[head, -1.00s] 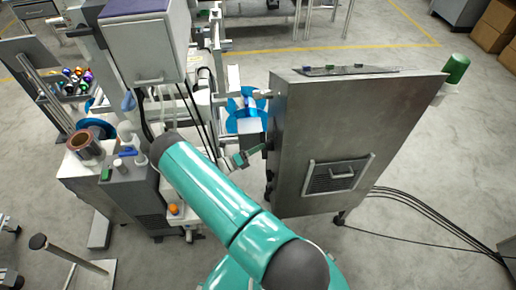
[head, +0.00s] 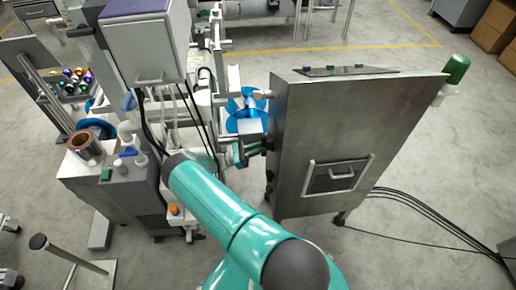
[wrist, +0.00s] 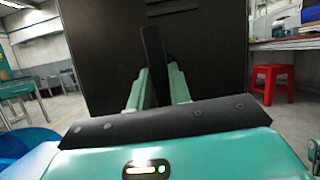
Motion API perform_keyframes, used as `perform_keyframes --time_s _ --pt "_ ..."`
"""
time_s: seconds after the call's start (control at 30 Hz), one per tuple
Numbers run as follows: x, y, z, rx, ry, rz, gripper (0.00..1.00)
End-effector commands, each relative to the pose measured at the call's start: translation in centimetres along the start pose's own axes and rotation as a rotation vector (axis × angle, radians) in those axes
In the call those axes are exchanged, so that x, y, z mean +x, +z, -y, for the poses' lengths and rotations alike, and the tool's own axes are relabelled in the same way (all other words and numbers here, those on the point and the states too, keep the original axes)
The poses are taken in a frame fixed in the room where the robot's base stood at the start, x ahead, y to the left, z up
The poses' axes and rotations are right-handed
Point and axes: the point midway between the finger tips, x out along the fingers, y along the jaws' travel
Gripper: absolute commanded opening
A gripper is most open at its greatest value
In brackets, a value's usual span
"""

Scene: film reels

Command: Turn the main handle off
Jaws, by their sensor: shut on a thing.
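The main handle (wrist: 153,50) is a dark, flat bar on a dark panel in the wrist view, close to upright in that picture. My gripper (wrist: 157,88) has its two green fingers on either side of the handle and is shut on it. In the head view my gripper (head: 257,147) is at the left side of the grey metal cabinet (head: 340,125). The handle is hard to make out there, in shadow on that side. Its lower end is hidden between my fingers.
Machinery with a purple-topped box (head: 145,45) and a blue reel (head: 246,108) stands close left of the cabinet, so the gap is narrow. Cables (head: 420,212) run over the floor at right. A red stool (wrist: 273,80) shows in the wrist view.

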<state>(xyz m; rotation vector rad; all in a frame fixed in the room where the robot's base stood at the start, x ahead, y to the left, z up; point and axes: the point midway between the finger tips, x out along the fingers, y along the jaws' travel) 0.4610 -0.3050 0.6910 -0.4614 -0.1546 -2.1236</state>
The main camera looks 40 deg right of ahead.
Motion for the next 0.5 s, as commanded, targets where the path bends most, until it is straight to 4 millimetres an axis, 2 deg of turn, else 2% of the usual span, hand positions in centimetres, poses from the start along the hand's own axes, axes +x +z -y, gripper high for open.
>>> perform_keyframes --time_s 0.5 --pt "0.06 -0.08 -0.07 0.075 -0.032 -0.002 0.00"
